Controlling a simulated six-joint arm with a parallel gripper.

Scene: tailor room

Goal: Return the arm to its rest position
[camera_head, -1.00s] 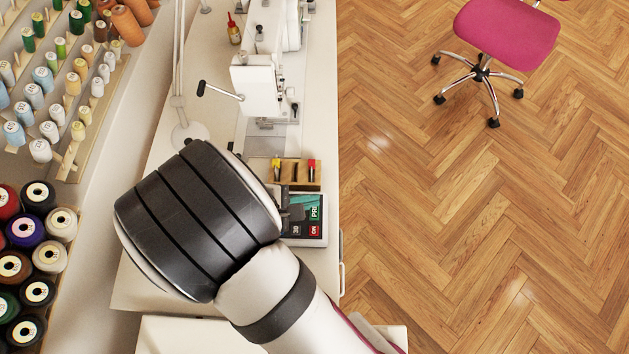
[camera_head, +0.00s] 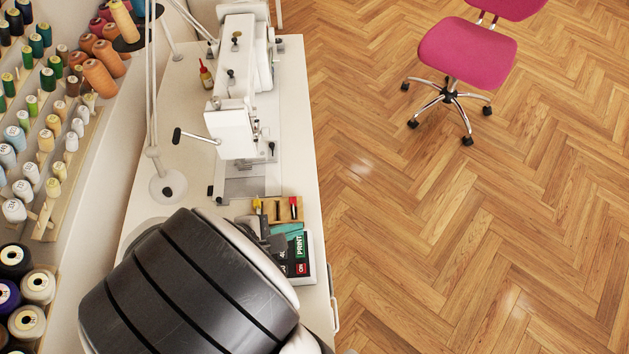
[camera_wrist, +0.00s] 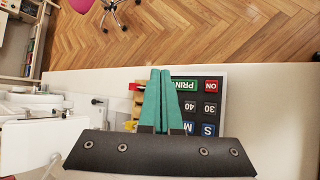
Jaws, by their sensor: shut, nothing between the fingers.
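My gripper (camera_wrist: 157,98) shows in the wrist view with its two teal fingers side by side, shut and empty. Behind the fingers in that view lies a control panel (camera_wrist: 207,97) with a green PRINT key, a red ON key and several dark keys. In the head view my dark, banded arm link covers the lower middle, and a bit of the teal fingers (camera_head: 288,229) shows beside the panel (camera_head: 305,255). Whether the fingers touch the panel cannot be told.
A white sewing machine (camera_head: 235,125) stands on the white table (camera_head: 180,100). A lamp base (camera_head: 168,187) and a small wooden box (camera_head: 284,209) are near my arm. Thread spools line the left wall. A pink chair (camera_head: 466,50) stands on the wooden floor.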

